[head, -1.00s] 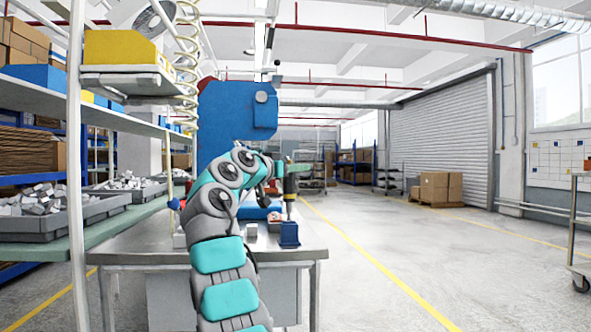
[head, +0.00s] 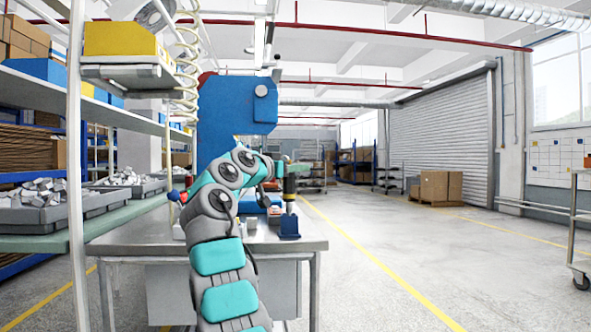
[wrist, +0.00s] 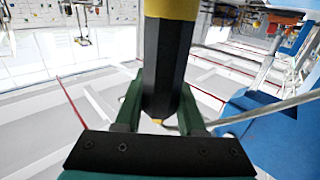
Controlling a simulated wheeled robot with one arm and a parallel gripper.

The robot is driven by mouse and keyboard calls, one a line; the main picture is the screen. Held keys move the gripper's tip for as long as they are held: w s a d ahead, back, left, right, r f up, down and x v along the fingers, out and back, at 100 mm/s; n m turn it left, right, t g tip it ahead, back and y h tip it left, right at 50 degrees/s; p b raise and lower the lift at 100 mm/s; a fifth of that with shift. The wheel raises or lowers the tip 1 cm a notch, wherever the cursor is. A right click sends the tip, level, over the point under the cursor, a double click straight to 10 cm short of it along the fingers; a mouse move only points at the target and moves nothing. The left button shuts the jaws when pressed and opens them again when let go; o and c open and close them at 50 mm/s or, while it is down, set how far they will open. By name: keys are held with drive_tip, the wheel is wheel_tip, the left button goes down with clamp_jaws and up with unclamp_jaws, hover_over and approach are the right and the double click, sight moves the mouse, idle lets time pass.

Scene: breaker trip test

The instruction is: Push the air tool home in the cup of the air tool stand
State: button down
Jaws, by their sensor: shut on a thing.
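The air tool (wrist: 165,55) is a dark faceted body with a yellow band, seen close up between my fingers in the wrist view. In the head view the air tool (head: 290,186) stands about upright over the blue air tool stand (head: 289,228) on the near right of the bench. My gripper (head: 291,168) is shut on the tool's upper part; its green fingers also show in the wrist view (wrist: 160,112). The tool's lower end meets or overlaps the stand's top. I cannot tell how deep it sits in the cup, whose inside is hidden.
The grey bench (head: 140,246) carries a tall blue machine (head: 225,115) behind my arm and small pale blocks (head: 250,223) left of the stand. A shelf rack with grey bins (head: 50,212) stands at left. The floor at right (head: 440,260) is open.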

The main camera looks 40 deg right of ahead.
sight(285, 181)
drive_tip(key=shift+f+b, duration=1.5)
drive_tip(key=shift+f, duration=0.15)
drive_tip(key=shift+c, duration=2.1)
unclamp_jaws()
drive_tip(key=b+v, duration=0.1)
drive_tip(key=v, duration=0.6)
drive_tip(key=shift+s+a+b, duration=0.1)
drive_tip(key=shift+a+b, duration=0.25)
drive_tip(key=shift+a, duration=0.05)
